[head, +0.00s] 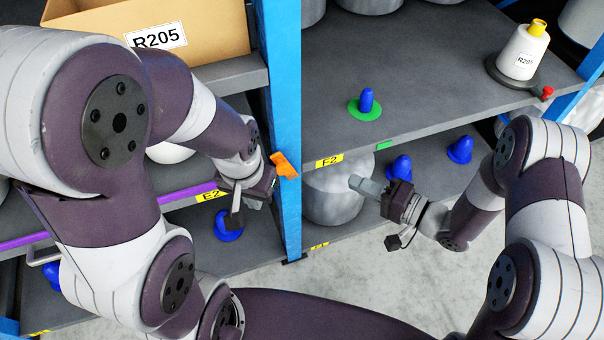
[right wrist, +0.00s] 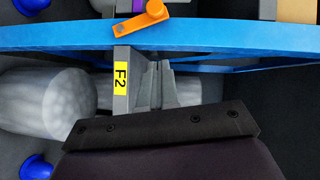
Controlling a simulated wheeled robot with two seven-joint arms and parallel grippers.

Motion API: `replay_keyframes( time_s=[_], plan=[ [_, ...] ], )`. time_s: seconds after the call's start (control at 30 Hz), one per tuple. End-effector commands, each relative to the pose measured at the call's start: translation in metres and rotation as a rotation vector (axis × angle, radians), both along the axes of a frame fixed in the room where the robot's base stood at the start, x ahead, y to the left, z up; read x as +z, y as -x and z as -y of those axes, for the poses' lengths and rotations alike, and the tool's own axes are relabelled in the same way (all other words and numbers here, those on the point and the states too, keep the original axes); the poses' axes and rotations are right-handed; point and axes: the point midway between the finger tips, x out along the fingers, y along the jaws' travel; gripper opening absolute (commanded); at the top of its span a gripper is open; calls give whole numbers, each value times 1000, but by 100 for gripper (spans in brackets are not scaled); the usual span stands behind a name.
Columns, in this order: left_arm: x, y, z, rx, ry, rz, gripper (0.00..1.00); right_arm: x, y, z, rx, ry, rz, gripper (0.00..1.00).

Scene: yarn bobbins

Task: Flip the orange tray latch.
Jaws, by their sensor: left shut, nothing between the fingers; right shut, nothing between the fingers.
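The orange latch (head: 285,166) is on the blue upright post between the two shelf bays, and it sits slanted. In the right wrist view the orange latch (right wrist: 138,20) crosses the blue post near the top, with a rounded knob at its right end. My left gripper (head: 274,184) is shut and empty, close beside the latch at its lower left; I cannot tell whether they touch. My right gripper (head: 356,183) is shut and empty, to the right of the post in front of the F2 shelf edge. Its closed fingers (right wrist: 157,75) point towards the post.
The yellow F2 label (head: 330,161) marks the right shelf edge. A blue peg on a green disc (head: 365,108) and a white R205 bobbin (head: 522,54) stand on that shelf. A cardboard R205 box (head: 150,35) is at upper left. A grey cylinder (head: 334,192) sits below F2.

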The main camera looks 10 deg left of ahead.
Motion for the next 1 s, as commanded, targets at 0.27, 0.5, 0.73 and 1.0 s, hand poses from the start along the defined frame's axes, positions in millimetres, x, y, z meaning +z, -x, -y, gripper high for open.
replay_keyframes(
  time_s=[0.27,0.5,0.73,1.0],
  plan=[
    [-6,0,0,-3,0,-1,0,-4,-8,-22,4,3,3,0],
    [-16,0,0,-4,0,-1,0,-11,-26,-71,3,3,4,0],
    [-24,0,0,-4,0,-1,0,-17,-28,-110,2,3,1,0],
    [-26,0,0,-4,0,-1,0,-20,-19,-128,-1,4,2,0]
  ],
)
